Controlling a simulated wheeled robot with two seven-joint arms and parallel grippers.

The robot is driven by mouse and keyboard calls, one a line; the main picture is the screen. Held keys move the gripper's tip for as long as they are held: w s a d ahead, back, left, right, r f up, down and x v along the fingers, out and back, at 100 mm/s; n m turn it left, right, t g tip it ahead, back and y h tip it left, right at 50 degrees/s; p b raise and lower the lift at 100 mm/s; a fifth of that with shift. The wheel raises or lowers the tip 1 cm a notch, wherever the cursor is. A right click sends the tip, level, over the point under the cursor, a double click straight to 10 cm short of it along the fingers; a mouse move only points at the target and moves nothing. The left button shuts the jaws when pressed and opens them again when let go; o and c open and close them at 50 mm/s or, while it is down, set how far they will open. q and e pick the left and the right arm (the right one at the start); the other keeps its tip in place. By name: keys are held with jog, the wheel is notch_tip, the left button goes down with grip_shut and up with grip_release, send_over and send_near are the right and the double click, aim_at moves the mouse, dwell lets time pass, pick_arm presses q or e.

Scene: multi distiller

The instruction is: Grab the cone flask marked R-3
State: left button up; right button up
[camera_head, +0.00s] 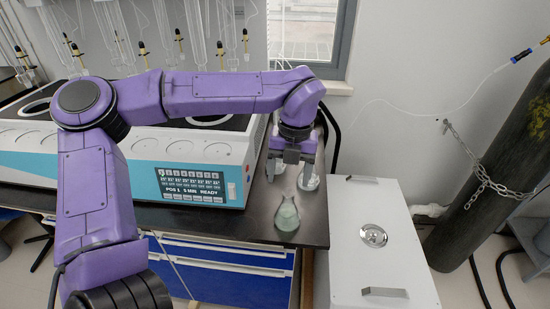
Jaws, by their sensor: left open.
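A small flask (287,214) with pale green contents stands upright on the dark bench top near its front right corner. No marking on it can be read, so I cannot tell whether it is R-3. My left gripper (289,172) points down just behind the flask, with its fingers apart. Clear glassware (309,180) shows at the right finger, partly hidden by the gripper. I cannot tell whether it touches the finger. My right gripper is out of view.
A white and teal distiller (200,190) with a lit panel fills the bench on the left, under hanging glassware. A white box (382,240) with a handle stands right of the bench. A dark gas cylinder (495,170) is chained beyond it.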

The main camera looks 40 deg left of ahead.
pick_arm(q)
jog(key=w+a+r+n+p, duration=0.1)
jog(key=w+a+p, duration=0.4)
jog(key=w+a, duration=1.05)
jog(key=shift+t, duration=0.4)
jog(key=f+p, duration=0.1)
jog(key=f, duration=0.2)
jog(key=f+p, duration=0.1)
jog(key=f, duration=0.2)
jog(key=f+p, duration=0.1)
jog(key=f, duration=0.2)
jog(key=shift+s+f, duration=0.25)
jog(key=shift+s, duration=0.15)
jog(key=shift+w+f, duration=0.1)
jog(key=shift+f, duration=0.2)
grip_shut()
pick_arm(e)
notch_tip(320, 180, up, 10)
